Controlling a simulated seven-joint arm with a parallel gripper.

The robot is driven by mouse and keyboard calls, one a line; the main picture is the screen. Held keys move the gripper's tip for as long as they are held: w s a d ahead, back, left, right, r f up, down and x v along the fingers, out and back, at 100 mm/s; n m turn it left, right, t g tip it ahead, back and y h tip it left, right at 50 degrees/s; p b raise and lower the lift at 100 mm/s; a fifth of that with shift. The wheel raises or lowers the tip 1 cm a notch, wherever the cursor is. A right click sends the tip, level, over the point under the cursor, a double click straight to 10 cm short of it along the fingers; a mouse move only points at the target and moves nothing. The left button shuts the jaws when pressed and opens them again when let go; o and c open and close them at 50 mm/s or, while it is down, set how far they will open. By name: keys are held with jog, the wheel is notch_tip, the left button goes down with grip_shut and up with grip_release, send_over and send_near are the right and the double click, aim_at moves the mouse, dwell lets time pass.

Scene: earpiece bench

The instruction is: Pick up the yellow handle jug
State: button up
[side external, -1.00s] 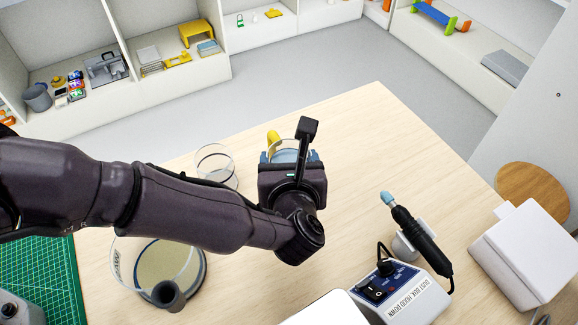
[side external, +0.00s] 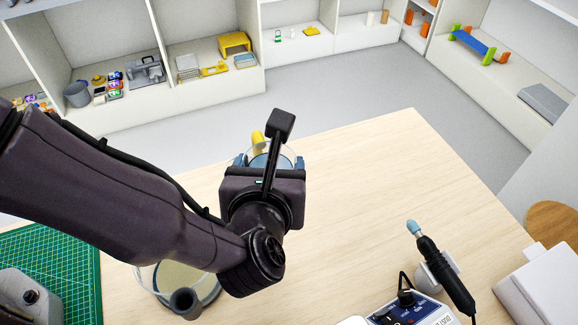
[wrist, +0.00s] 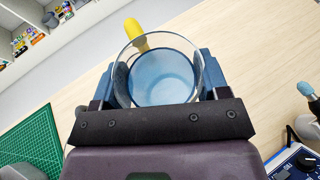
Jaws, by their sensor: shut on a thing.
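The yellow handle jug is a clear round vessel with a bluish bottom and a yellow handle. In the wrist view the jug (wrist: 165,75) sits between the two blue fingers of my gripper (wrist: 160,82), with its handle pointing away to the upper left. In the side external view the yellow handle of the jug (side external: 257,138) shows past my gripper (side external: 268,160), and the wrist hides much of the body. My gripper is shut on the jug's sides. I cannot tell whether its base is clear of the table.
A rotary tool (side external: 440,268) rests on its stand at the right, by a control box (side external: 410,308). A clear round container with a grey cup (side external: 184,300) is below my arm. A green cutting mat (side external: 60,262) lies at left. The table's right middle (side external: 380,180) is bare.

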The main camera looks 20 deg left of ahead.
jog(key=shift+s+a+r, duration=2.05)
jog(key=shift+s+r, duration=0.1)
jog(key=shift+r, duration=1.75)
jog(key=w+a, duration=0.4)
jog(key=a, duration=0.4)
jog(key=w+a, duration=0.3)
jog(key=a, duration=0.6)
notch_tip(320, 180, down, 14)
jog(key=shift+d, duration=0.25)
jog(key=shift+w+d+f+m+y, duration=0.1)
jog(key=shift+w+d+m+y, duration=0.05)
jog(key=shift+d+m+y, duration=0.45)
jog(key=shift+w+d+f+m+y, duration=0.15)
jog(key=shift+d+m+y, duration=0.25)
jog(key=shift+d+m, duration=0.3)
jog(key=shift+r, duration=0.1)
jog(key=shift+w+d+r+m+y, duration=0.1)
jog(key=shift+d+r+m+y, duration=0.1)
jog(key=shift+d+m, duration=0.15)
jog(key=shift+w+d+r+m+y, duration=0.1)
jog(key=shift+d+m+y, duration=0.15)
jog(key=shift+d, duration=0.2)
